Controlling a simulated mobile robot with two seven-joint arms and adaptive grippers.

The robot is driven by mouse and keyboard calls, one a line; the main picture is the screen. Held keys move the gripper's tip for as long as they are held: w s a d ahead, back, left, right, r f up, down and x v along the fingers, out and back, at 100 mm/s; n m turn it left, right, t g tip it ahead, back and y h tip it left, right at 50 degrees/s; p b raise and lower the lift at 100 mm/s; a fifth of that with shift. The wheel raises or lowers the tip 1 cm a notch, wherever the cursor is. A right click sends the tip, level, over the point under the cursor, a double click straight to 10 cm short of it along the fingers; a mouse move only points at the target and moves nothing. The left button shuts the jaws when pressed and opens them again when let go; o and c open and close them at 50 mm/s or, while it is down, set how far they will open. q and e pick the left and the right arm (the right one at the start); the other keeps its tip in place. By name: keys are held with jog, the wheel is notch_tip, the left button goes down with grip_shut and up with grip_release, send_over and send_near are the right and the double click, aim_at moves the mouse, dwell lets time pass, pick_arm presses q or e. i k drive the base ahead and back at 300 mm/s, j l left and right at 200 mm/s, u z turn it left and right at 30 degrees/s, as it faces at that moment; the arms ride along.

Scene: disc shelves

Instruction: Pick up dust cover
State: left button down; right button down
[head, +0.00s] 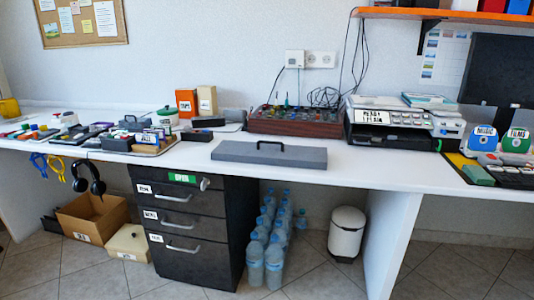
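A long, flat grey cover with a dark handle on top, which looks like the dust cover (291,155), lies on the white desk (215,165) near its front edge, at the middle of the head view. What is under it is hidden. Nothing touches it from above. Neither of my grippers shows in the head view.
Behind the cover stands a wooden-sided box (295,122) with several upright items and cables. A printer (395,125) stands to the right, small trays and boxes (140,140) to the left. Below are drawers (180,220), water bottles (272,260) and a white bin (346,233).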

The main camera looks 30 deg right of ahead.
aim_at(265, 152)
jog(key=i+z, duration=0.35)
jog(key=i+j+z, duration=0.15)
jog(key=z, duration=0.25)
jog(key=i+j+z, duration=0.2)
jog(key=z, duration=0.15)
jog(key=i+j+z, duration=0.1)
jog(key=j+z, duration=0.7)
jog(key=j, duration=0.2)
